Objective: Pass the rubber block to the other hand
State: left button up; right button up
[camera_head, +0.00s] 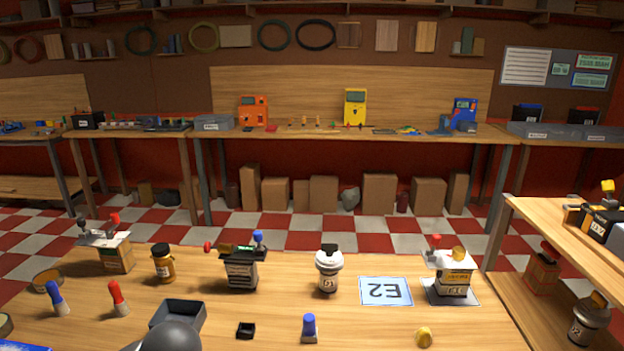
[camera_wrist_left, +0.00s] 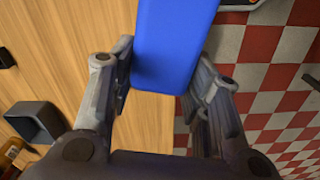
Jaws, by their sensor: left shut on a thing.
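The rubber block, a smooth blue block (camera_wrist_left: 176,38), fills the top middle of the left wrist view, and its upper end runs out of the picture. My left gripper (camera_wrist_left: 163,68) is shut on it, with one finger on each side. The block is over the edge of the wooden table, with the tiled floor to its right in that view. In the head view I cannot make out the left gripper or be sure of the block. My right gripper is in neither view.
The wooden table (camera_head: 265,325) holds a grey open bin (camera_head: 190,309), a small black box (camera_head: 245,330), blue and red capped items, jars and a sheet marked E2 (camera_head: 386,291). The bin also shows in the left wrist view (camera_wrist_left: 40,121). A wooden shelf (camera_head: 560,235) stands at right.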

pick_arm(q)
jog(key=r+m, duration=0.1)
jog(key=m, duration=0.2)
jog(key=shift+w+a+r+m, duration=0.1)
jog(key=shift+r+m, duration=0.25)
jog(key=shift+m, duration=0.05)
jog(key=m, duration=0.1)
jog(key=r+m, duration=0.1)
jog(key=m, duration=0.2)
jog(key=shift+a+r, duration=0.1)
jog(key=shift+r, duration=0.15)
jog(key=m, duration=0.1)
jog(key=r+m, duration=0.1)
jog(key=m, duration=0.1)
jog(key=shift+a+r, duration=0.1)
jog(key=m, duration=0.2)
jog(key=r+m, duration=0.1)
jog(key=m, duration=0.1)
jog(key=shift+s+a+r, duration=0.1)
jog(key=shift+s+a, duration=0.05)
jog(key=shift+s, duration=0.15)
